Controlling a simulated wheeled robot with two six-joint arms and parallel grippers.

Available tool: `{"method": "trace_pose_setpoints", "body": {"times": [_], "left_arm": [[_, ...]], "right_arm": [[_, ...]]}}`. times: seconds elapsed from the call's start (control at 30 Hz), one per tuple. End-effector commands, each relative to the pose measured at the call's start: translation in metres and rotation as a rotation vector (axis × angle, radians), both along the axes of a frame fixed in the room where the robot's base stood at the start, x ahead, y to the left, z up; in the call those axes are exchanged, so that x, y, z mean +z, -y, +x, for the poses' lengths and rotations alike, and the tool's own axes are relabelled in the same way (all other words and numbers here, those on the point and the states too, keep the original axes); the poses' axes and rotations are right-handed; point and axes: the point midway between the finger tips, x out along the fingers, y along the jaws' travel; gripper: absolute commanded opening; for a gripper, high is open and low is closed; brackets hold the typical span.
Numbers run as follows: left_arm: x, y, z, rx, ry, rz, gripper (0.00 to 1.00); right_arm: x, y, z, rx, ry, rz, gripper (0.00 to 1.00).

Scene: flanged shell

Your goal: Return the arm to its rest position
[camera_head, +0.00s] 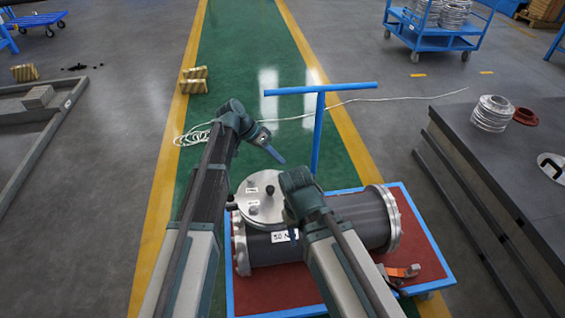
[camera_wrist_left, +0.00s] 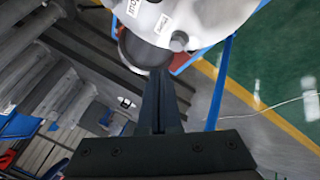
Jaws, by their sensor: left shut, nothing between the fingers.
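My left gripper (camera_head: 274,152) is in the air beyond the flanged shell, pointing right and slightly down. It is shut and empty; in the left wrist view its black fingers (camera_wrist_left: 158,90) lie together. My right arm reaches over the dark grey shell (camera_head: 345,225), and its gripper (camera_head: 293,236) shows only as a small tip in front of the shell. Whether it is open or shut does not show. The round silver cover (camera_head: 262,188) with labels and a dark knob is at the shell's left part. It also shows in the left wrist view (camera_wrist_left: 200,15).
The shell lies on a red-topped blue cart (camera_head: 430,265) with an upright T-handle (camera_head: 320,110). An orange-handled tool (camera_head: 402,271) lies at the cart's right. A dark table (camera_head: 500,150) with metal rings stands at right. A white cable (camera_head: 370,100) crosses the green floor.

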Motion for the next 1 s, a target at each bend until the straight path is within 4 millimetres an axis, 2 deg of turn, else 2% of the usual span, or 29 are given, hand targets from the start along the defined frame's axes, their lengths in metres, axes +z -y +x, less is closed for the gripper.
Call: {"method": "trace_pose_setpoints", "body": {"times": [0.03,0.33,0.43,0.47,0.53,0.67,0.7,0.8,1.0], "left_arm": [[0.005,-0.001,0.002,0.000,0.000,0.000,0.00],[0.003,-0.002,0.002,0.000,-0.001,0.001,0.00],[0.000,0.000,-0.014,0.008,-0.017,0.030,0.00],[-0.003,0.002,-0.024,0.015,-0.030,0.051,0.00],[-0.011,0.004,-0.059,0.045,-0.070,0.127,0.00],[-0.028,-0.003,-0.136,0.147,-0.141,0.328,0.00],[-0.032,-0.007,-0.156,0.183,-0.154,0.388,0.00],[-0.038,-0.021,-0.200,0.273,-0.167,0.523,0.00],[-0.039,-0.057,-0.273,0.461,-0.132,0.746,0.00]], "right_arm": [[0.005,0.000,0.000,0.000,0.000,0.000,0.50],[0.004,0.000,0.000,0.000,0.000,0.000,0.50],[0.004,0.000,0.000,0.000,0.000,0.000,0.50],[0.004,0.000,0.000,0.000,0.000,0.000,0.50],[0.004,0.000,0.000,0.000,0.000,0.000,0.50],[0.004,0.000,0.000,0.000,0.000,0.000,0.50],[0.004,0.000,0.000,0.000,0.000,0.000,0.50],[0.004,0.000,0.000,0.000,0.000,0.000,0.50],[0.004,0.000,0.000,0.000,0.000,0.000,0.50]]}}
